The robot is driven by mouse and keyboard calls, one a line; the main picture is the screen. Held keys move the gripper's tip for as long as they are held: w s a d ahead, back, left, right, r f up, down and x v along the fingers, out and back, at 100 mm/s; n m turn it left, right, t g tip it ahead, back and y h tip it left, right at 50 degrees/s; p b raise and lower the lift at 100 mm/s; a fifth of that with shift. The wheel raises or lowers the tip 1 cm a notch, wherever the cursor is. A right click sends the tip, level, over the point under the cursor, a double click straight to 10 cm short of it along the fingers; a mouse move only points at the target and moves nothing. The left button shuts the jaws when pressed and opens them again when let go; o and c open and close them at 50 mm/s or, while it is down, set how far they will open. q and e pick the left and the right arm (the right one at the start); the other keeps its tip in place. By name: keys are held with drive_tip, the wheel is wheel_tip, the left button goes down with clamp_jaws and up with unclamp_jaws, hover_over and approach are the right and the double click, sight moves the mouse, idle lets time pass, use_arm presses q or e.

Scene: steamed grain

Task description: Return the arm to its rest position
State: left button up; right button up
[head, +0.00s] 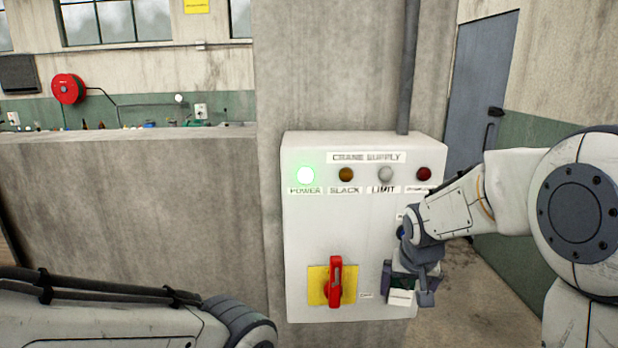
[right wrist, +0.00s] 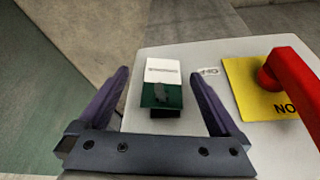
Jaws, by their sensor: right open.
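My right arm reaches in from the right of the head view. My right gripper (head: 407,289) is at the lower right of the white crane supply box (head: 300,240). In the right wrist view the gripper (right wrist: 160,82) is open, its two dark fingers well apart. A small green and white piece (right wrist: 162,88) with lettering shows between them, with clear gaps on both sides. It also shows in the head view (head: 401,297), partly covered by the fingers. My left forearm lies across the lower left of the head view; its gripper is out of frame.
The box has a lit green power lamp (head: 306,176), other unlit lamps, and a red handle (head: 336,282) on a yellow plate, upright. The handle is also close to the right finger in the wrist view (right wrist: 293,80). A concrete pillar (head: 325,60) stands behind. Floor shows at right.

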drive_tip(key=shift+w+a+r, duration=0.1)
drive_tip(key=shift+w+r, duration=0.35)
drive_tip(key=shift+w, duration=0.35)
drive_tip(key=s+d+b+v, duration=0.1)
drive_tip(key=v, duration=0.8)
drive_tip(key=x, duration=0.7)
drive_tip(key=a+x, duration=0.1)
drive_tip(key=x, duration=0.2)
drive_tip(key=shift+w+f+p, duration=0.1)
drive_tip(key=shift+f+p, duration=0.2)
drive_tip(key=shift+p, duration=0.1)
drive_tip(key=s+r, duration=0.1)
drive_tip(key=s, duration=0.8)
drive_tip(key=w+a+f+n+y+b, duration=0.1)
drive_tip(key=w+f+b, duration=0.15)
drive_tip(key=f, duration=0.75)
drive_tip(key=w+a+f+b, duration=0.1)
drive_tip(key=w+f+b, duration=0.15)
drive_tip(key=f, duration=0.65)
wheel_tip(320, 180, down, 19)
drive_tip(key=s+n+b, duration=0.1)
drive_tip(key=s+b, duration=0.1)
drive_tip(key=shift+f, duration=0.25)
drive_tip(key=shift+s, duration=0.1)
